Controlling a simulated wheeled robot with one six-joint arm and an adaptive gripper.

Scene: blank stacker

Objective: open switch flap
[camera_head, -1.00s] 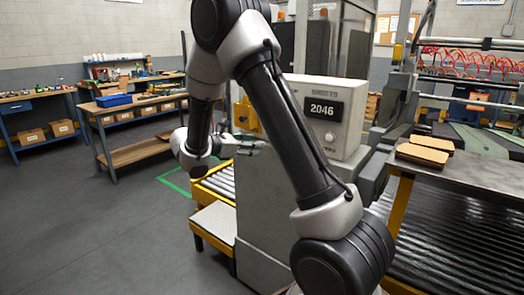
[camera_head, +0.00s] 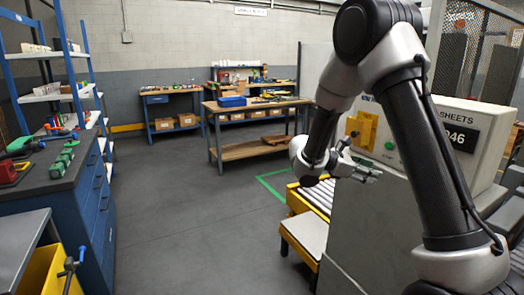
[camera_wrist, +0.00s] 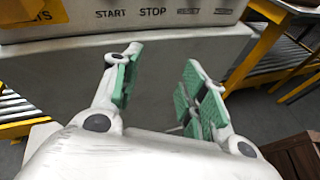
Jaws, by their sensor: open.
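A yellow cover (camera_head: 363,130), which looks like the switch flap, is on the left end of the grey control box (camera_head: 430,145). I cannot tell whether it is open or closed. Its lower part shows in the wrist view (camera_wrist: 32,12) at the top left. My gripper (camera_head: 368,173) is below and in front of the box, apart from it. In the wrist view my gripper (camera_wrist: 160,62) has its green-padded fingers spread, with nothing between them. START and STOP labels show above the fingers. My own arm hides part of the box.
A grey cabinet (camera_head: 375,235) stands under the box, with a roller conveyor (camera_head: 318,195) at its left. A blue drawer bench (camera_head: 75,205) with tools is at the left. The floor (camera_head: 185,220) between them is clear.

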